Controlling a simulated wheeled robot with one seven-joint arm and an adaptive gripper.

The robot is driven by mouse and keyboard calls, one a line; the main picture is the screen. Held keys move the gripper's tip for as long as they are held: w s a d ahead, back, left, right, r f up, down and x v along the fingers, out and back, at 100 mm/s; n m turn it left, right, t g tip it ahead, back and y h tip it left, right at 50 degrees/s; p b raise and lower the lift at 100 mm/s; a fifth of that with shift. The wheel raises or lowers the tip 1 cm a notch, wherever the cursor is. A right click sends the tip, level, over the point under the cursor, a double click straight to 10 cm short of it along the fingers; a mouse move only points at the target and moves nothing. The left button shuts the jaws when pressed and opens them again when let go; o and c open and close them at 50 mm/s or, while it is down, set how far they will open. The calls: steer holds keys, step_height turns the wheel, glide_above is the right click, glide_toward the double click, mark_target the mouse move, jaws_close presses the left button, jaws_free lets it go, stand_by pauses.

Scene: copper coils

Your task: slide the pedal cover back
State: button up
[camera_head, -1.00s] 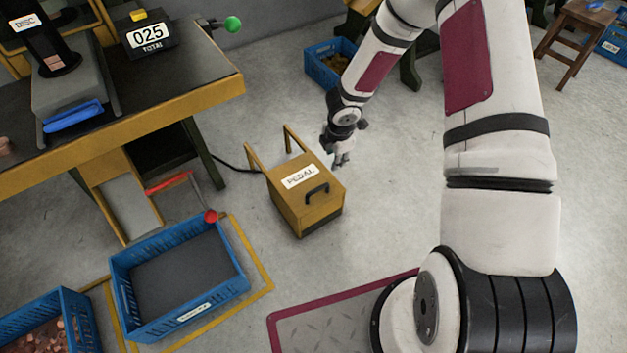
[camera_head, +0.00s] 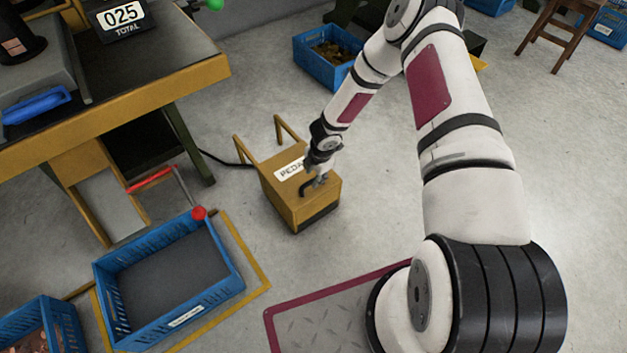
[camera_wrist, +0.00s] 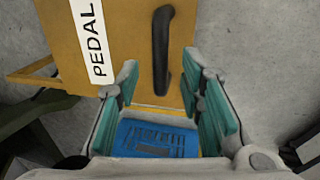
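The pedal cover (camera_head: 302,210) is a yellow-brown box with a white PEDAL label (camera_head: 288,170) on top. It stands on the floor, with two arms extending from its back. Its black handle (camera_head: 306,188) is partly hidden by my gripper (camera_head: 318,180), which is right over the top of the cover. In the wrist view, my gripper (camera_wrist: 160,85) is open, with a teal-padded finger on either side. The lower end of the handle (camera_wrist: 161,50) shows between the fingertips. I cannot tell whether they touch the handle.
A blue crate (camera_head: 236,262) with a grey bottom stands on the floor at left, near a red-topped lever (camera_head: 152,180). The workbench (camera_head: 120,113) is at upper left. Another blue crate (camera_head: 310,70) stands behind the pedal cover.

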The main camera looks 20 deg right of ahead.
steer(key=shift+w+f, duration=0.25)
steer(key=shift+f, duration=1)
steer(key=shift+c, duration=0.6)
jaws_close()
